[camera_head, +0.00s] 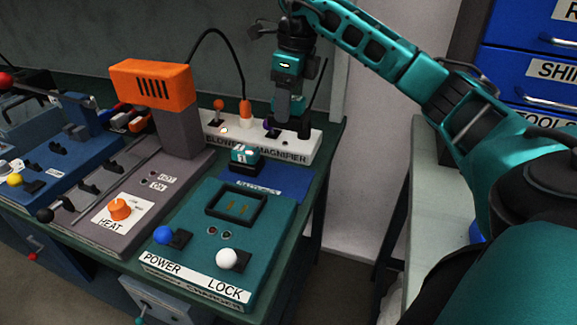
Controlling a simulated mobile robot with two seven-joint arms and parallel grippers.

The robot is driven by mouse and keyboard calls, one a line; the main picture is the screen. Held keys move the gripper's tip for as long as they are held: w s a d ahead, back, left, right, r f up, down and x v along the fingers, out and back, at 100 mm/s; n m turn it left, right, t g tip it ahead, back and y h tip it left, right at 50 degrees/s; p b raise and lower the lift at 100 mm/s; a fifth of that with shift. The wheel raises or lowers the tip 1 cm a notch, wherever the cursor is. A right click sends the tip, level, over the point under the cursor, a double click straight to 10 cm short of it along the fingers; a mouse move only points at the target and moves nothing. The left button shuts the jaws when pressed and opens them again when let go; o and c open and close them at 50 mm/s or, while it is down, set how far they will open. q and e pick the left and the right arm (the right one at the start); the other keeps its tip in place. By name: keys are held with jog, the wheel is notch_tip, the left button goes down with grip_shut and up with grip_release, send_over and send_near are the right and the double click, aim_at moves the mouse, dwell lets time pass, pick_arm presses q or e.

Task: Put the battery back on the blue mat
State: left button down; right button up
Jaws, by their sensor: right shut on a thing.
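The battery (244,156), a small teal block with a black base and a pale label, stands on the back left part of the blue mat (289,184). The mat lies behind the teal charger (190,262), whose black-framed bay (238,206) is empty and shows its contacts. My right gripper (289,122) points down at the power strip, behind and to the right of the battery and apart from it. My left gripper is not in view.
The white power strip (309,146) runs behind the mat. A grey heat unit with an orange head (152,82) stands left of the charger. The charger has blue (164,235) and white (227,258) knobs. Blue drawers (545,62) stand at the right.

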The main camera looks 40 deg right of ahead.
notch_tip(320, 180, down, 10)
jog(key=shift+f+b, duration=0.25)
jog(key=shift+b, duration=0.4)
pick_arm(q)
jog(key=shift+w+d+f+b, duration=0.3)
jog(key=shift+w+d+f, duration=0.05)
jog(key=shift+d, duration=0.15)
pick_arm(e)
jog(key=shift+f, duration=2.15)
jog(key=shift+f, duration=0.2)
jog(key=o, duration=1.4)
jog(key=shift+o, duration=0.2)
